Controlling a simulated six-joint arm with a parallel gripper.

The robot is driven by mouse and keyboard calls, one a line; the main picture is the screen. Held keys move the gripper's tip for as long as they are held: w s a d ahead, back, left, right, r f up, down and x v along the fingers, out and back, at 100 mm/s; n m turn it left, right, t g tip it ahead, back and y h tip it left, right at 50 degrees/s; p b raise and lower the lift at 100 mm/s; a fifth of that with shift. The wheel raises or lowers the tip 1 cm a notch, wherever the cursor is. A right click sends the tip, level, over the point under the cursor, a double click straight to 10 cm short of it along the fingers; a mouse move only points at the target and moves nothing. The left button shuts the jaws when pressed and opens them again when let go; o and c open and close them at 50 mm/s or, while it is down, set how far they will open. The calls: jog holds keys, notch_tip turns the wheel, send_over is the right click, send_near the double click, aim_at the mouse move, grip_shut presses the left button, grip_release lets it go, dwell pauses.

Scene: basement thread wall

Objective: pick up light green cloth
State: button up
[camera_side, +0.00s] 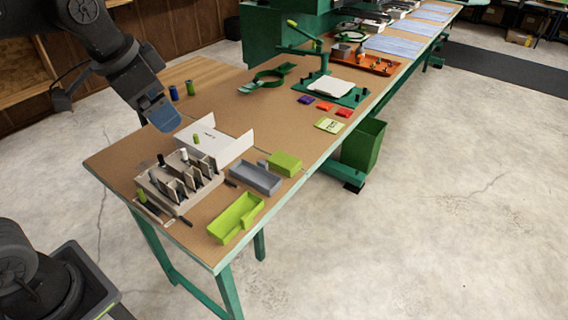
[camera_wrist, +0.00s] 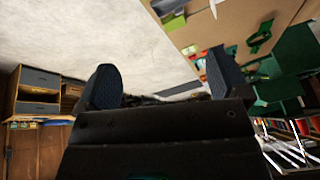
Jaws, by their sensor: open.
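The light green cloth (camera_side: 329,125) lies flat on the brown table near its right edge in the side view, a small folded square with dark marks on it. Purple (camera_side: 306,100), orange (camera_side: 325,106) and red (camera_side: 344,112) squares lie just behind it. My gripper (camera_side: 163,115) is above the table's left part, well to the left of the cloth and apart from it. In the wrist view my gripper (camera_wrist: 164,80) has its two dark blue fingers wide apart with nothing between them.
A white open box (camera_side: 235,147), a rack with spools (camera_side: 178,184), grey (camera_side: 256,178) and lime (camera_side: 235,218) trays and a green block (camera_side: 285,163) fill the near table. A green press arm (camera_side: 300,40) stands behind the cloth. Brown tabletop (camera_side: 262,118) is clear left of the cloth.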

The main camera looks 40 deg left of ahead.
jog(key=w+m+g, duration=0.1)
jog(key=w+m, duration=0.3)
jog(key=w, duration=0.7)
jog(key=m+g, duration=0.3)
jog(key=m, duration=0.7)
send_over(286, 160)
notch_tip(286, 160, down, 19)
jog(key=f, duration=0.8)
jog(key=shift+w+f, duration=0.1)
jog(key=shift+w, duration=0.1)
jog(key=shift+s+a+f, duration=0.1)
jog(key=shift+f, duration=1.25)
jog(key=shift+s+f, duration=0.1)
jog(key=shift+f, duration=1.25)
jog(key=shift+c, duration=0.2)
jog(key=c, duration=1)
